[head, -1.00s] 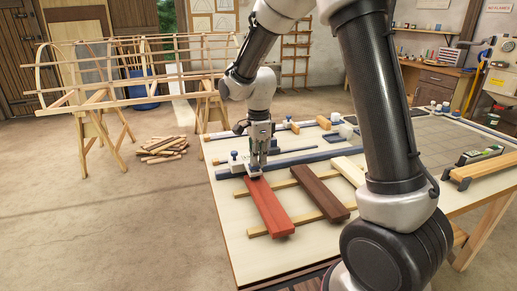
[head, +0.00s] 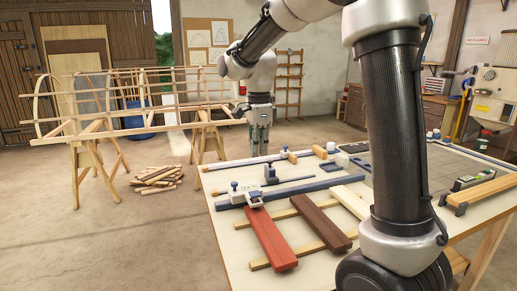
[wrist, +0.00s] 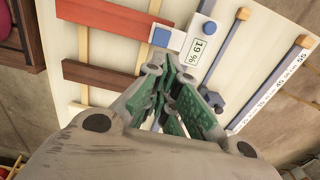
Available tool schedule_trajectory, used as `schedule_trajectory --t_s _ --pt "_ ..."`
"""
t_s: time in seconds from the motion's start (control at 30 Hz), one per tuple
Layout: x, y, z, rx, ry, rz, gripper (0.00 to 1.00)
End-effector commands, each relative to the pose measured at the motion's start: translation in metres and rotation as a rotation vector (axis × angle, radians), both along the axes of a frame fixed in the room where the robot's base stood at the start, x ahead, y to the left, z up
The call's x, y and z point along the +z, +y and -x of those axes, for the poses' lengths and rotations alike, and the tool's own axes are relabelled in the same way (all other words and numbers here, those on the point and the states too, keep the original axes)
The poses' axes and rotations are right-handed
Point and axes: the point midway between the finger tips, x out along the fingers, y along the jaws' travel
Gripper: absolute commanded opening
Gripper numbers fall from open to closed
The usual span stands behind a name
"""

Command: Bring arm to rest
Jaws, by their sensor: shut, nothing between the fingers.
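My gripper (head: 259,148) hangs in the air, fingers down, over the far left part of the workbench (head: 240,246) in the head view. Its fingers are shut with nothing between them. In the wrist view my gripper (wrist: 164,75) points toward the bench top, where the red lath (wrist: 105,17) and the brown lath (wrist: 105,75) show. In the head view the red lath (head: 270,238) and the dark brown lath (head: 321,224) lie across two pale strips. A pale lath (head: 350,201) lies to their right, partly hidden by my arm.
Bar clamps (head: 300,187) lie across the bench behind the laths. A meter reading "19 %" (wrist: 201,48) lies at the red lath's end in the wrist view. A wooden frame on trestles (head: 130,105) stands at the left. Open floor (head: 80,225) lies left of the bench.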

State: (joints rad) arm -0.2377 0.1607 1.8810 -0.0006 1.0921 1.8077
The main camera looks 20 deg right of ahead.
Motion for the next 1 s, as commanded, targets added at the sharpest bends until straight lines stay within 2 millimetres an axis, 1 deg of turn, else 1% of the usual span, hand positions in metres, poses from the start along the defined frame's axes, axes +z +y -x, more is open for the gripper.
schedule_trajectory --t_s 0.7,0.77,0.87,0.93,0.97,1.0 --pt "0.001 0.0 0.0 0.018 0.0 0.0 0.0" --pt "0.001 0.0 0.0 0.071 -0.001 0.001 0.0" --pt "0.0 0.0 -0.001 0.252 -0.007 0.001 0.0" --pt "-0.009 -0.001 0.006 0.435 0.009 0.003 0.0" --pt "-0.015 -0.003 0.012 0.522 0.021 0.003 0.0" --pt "-0.02 -0.005 0.022 0.644 0.03 0.002 0.0"
